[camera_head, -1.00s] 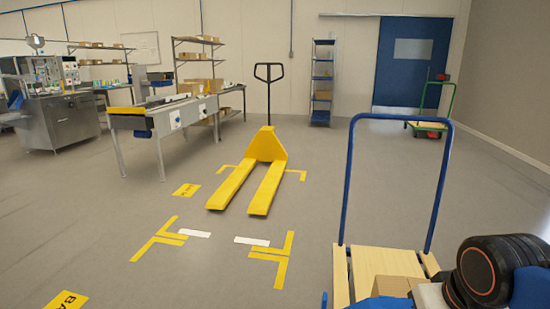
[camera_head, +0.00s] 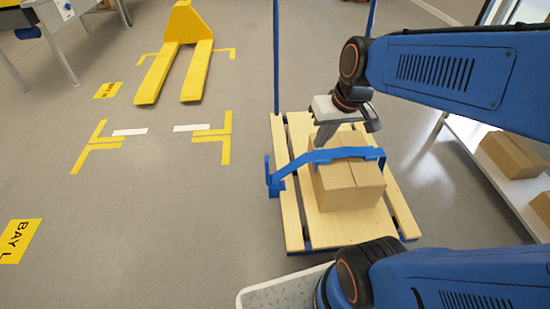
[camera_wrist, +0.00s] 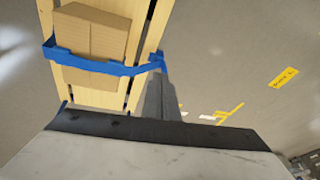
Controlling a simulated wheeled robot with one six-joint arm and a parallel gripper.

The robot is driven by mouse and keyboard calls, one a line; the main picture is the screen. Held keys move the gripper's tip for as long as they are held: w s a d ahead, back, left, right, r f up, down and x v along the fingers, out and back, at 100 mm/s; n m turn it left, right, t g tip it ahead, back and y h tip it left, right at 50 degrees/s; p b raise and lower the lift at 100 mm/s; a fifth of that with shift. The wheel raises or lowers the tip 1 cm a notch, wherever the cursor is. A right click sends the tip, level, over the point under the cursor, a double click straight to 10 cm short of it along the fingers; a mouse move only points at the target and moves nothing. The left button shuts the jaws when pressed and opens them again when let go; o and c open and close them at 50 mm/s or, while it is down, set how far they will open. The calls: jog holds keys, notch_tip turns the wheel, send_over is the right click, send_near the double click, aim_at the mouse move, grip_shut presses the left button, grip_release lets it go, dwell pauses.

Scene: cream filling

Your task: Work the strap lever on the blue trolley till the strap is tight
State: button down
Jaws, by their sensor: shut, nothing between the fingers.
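The blue trolley has a slatted wooden deck (camera_head: 292,215) and a tall blue push handle (camera_head: 276,60). A cardboard box (camera_head: 350,190) sits on the deck; it also shows in the wrist view (camera_wrist: 90,35). A blue strap (camera_head: 345,153) runs across the box, bent at an angle on its left side; it crosses the box in the wrist view (camera_wrist: 95,64). A blue upright part, seemingly the strap lever (camera_head: 272,178), stands at the deck's left edge. My gripper (camera_head: 322,140) is shut and empty, pointing down above the box's left side. In the wrist view its fingers (camera_wrist: 160,98) are near the strap's right end.
A yellow pallet truck (camera_head: 180,55) stands at the upper left, with yellow floor marks (camera_head: 225,150) before it. A shelf with boxes (camera_head: 515,155) is on the right. A grey tray (camera_head: 280,295) is at the bottom. The floor left of the trolley is clear.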

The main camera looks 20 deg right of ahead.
jog(key=w+d+f+m+g+y, duration=0.2)
jog(key=w+f+y, duration=0.1)
jog(key=w+f, duration=1.8)
jog(key=shift+w+f+g, duration=0.25)
jog(key=shift+w+g, duration=0.05)
jog(key=shift+w, duration=0.6)
send_over(267, 171)
jog(key=w+d, duration=0.2)
jog(key=d, duration=0.2)
notch_tip(267, 171, down, 9)
jog(key=shift+s+f, duration=0.15)
jog(key=shift+s, duration=0.1)
jog(key=shift+a, duration=0.1)
